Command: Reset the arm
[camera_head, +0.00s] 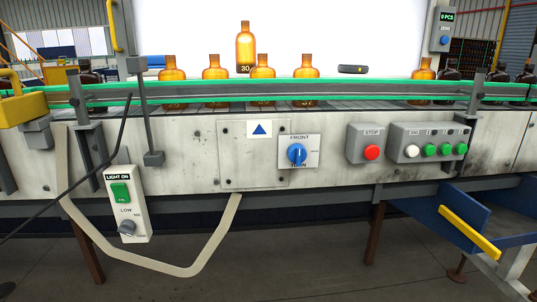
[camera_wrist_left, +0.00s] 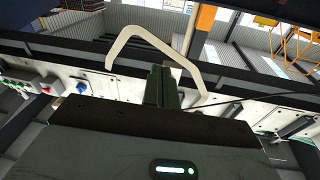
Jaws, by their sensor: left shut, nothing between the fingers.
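My left gripper (camera_wrist_left: 162,88) shows in the left wrist view with its dark fingers together and nothing between them. Past the fingertips is the front of the conveyor (camera_wrist_left: 205,92), which looks turned over in this view. A beige bent tube (camera_wrist_left: 150,27) loops around beyond the fingers; I cannot tell how far away it is. Neither of my grippers shows in the head view, and my right gripper is in neither view.
Several amber bottles (camera_head: 262,70) stand on the conveyor behind a green rail (camera_head: 370,87). The conveyor front carries a light switch box (camera_head: 127,204), a blue knob (camera_head: 297,154), a red stop button (camera_head: 372,152) and a button box (camera_head: 428,143). A blue chute (camera_head: 440,225) is at right.

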